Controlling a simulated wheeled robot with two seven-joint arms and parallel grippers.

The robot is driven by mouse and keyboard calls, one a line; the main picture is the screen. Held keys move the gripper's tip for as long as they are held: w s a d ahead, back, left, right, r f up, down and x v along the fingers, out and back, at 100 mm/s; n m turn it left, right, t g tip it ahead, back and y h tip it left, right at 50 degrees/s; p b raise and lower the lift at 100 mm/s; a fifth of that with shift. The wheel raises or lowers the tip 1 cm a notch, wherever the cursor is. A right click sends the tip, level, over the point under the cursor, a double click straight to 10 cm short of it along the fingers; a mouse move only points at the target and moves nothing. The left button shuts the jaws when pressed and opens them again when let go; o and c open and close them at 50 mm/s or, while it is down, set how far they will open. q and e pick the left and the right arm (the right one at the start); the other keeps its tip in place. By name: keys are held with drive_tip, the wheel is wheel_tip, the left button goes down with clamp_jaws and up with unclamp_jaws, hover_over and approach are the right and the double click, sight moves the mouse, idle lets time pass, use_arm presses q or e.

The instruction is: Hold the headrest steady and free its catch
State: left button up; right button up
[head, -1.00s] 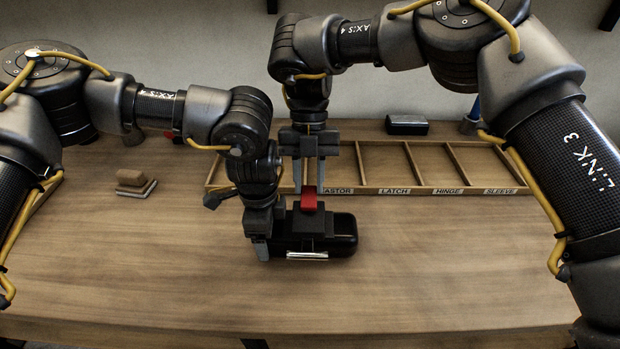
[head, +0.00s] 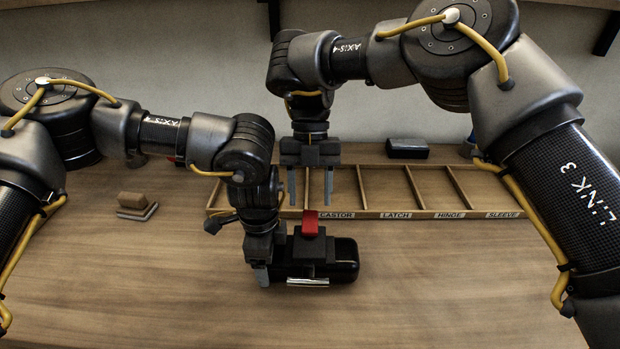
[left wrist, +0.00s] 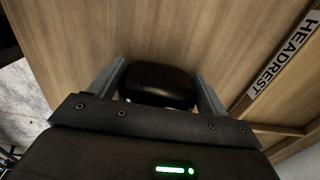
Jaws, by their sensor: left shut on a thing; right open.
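The headrest (head: 345,262) is a black rounded pad lying on the table, with a shiny metal bar on its near side. Its red catch (head: 309,222) sticks up at the far side. My left gripper (head: 272,259) is shut on the headrest's left end. In the left wrist view its two fingers flank the black pad (left wrist: 160,84). My right gripper (head: 310,198) points down just above and behind the red catch, open and empty, with its fingers apart on either side. The grip contact is partly hidden in the head view.
A wooden tray (head: 437,213) with compartments labelled CASTOR, LATCH, HINGE and SLEEVE lies behind the headrest. A HEADREST label (left wrist: 284,56) shows in the left wrist view. A brown block (head: 133,201) sits at left, a black case (head: 407,148) at back. The front table is clear.

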drive_tip(key=shift+v, duration=2.4)
use_arm(q)
drive_tip(key=o, duration=1.5)
drive_tip(key=shift+o, duration=0.2)
drive_tip(key=shift+r, duration=0.1)
